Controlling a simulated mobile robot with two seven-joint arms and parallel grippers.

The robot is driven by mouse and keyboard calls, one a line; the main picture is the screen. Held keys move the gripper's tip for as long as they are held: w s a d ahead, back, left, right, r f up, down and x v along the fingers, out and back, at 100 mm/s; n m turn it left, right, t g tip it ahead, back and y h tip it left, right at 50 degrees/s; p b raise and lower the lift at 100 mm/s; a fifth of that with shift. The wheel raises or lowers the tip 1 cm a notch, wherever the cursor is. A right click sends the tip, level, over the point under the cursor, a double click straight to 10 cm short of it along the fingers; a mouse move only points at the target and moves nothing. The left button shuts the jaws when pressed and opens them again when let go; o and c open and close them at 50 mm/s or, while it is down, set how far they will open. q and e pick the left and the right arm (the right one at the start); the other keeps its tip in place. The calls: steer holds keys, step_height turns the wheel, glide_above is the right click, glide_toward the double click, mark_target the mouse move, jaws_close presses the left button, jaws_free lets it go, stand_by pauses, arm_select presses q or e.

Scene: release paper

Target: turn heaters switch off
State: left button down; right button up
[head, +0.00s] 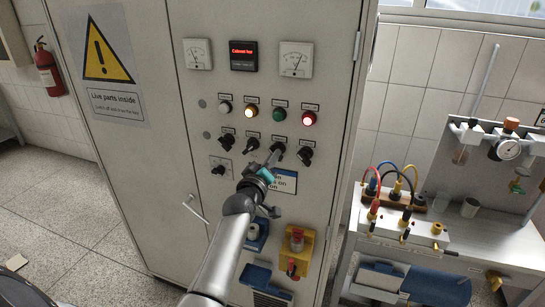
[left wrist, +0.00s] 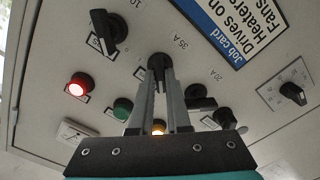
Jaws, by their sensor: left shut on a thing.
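A row of black rotary switches crosses the grey cabinet front below the lamps. My left gripper (head: 273,157) reaches up to the third switch from the left (head: 278,147) and is shut on its knob. In the left wrist view the fingertips (left wrist: 160,75) close around this black knob (left wrist: 158,60), next to a "35 A" marking. The fingers hide part of the knob, so its setting is hard to tell. The rightmost switch (head: 304,155) has a tilted handle. The switch names are too small to read. My right gripper is not in view.
Above the switches are a lit red lamp (head: 309,118), a green lamp (head: 279,115), a lit amber lamp (head: 251,112) and a red-text display (head: 243,55). A job card (left wrist: 235,25) sits below the switches. A bench with cables (head: 405,240) stands at right.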

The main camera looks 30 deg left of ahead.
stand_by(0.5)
arm_select(q)
steer(key=c, duration=0.9)
jaws_free()
steer(key=v, duration=1.5)
steer(key=shift+s, duration=0.2)
